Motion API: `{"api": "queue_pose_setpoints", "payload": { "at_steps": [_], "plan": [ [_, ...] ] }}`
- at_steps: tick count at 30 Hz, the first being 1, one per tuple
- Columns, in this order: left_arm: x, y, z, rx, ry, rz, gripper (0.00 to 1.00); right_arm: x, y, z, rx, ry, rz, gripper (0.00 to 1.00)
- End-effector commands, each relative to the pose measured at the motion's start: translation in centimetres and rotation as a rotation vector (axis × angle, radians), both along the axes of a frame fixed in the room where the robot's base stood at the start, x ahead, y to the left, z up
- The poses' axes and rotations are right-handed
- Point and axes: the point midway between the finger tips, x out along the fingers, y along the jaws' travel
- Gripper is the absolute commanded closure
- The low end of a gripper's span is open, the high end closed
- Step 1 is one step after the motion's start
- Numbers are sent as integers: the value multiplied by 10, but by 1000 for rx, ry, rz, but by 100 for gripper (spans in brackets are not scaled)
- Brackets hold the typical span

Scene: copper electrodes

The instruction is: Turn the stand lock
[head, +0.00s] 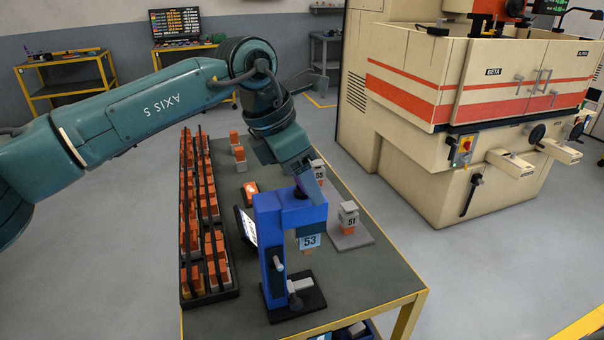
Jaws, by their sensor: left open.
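The blue stand (268,222) stands upright on a black base plate at the near part of the table. A block labelled 53 (309,241) sits under its top arm, with a small copper-coloured end below. A dark round knob shows on top of the stand, and grey levers (300,285) show low on it; I cannot tell which is the lock. My left gripper (302,189) reaches down from above to the top of the stand, at the knob. It is open; its fingers are small and partly hidden, and contact cannot be told. My right gripper is out of view.
A black rack (211,296) of orange electrodes runs along the table's left side. A screen (246,226) stands behind the blue stand. A cream machine (420,130) stands beyond the table, across open floor.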

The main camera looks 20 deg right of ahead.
Motion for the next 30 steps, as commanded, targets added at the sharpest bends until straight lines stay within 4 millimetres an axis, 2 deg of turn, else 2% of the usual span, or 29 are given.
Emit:
{"api": "queue_pose_setpoints", "payload": {
  "at_steps": [4,8,15,21,25,30],
  "plan": [
    [0,3,6,-1,-1,1,35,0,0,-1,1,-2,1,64],
    [0,10,23,-2,-4,2,35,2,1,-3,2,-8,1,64],
    [-2,31,74,-2,-5,2,35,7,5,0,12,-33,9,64],
    [-3,44,107,-2,-2,1,35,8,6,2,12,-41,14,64],
    [-4,49,118,-1,-1,0,35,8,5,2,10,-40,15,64],
    [-4,51,122,0,0,0,35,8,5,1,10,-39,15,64]
  ]
}}
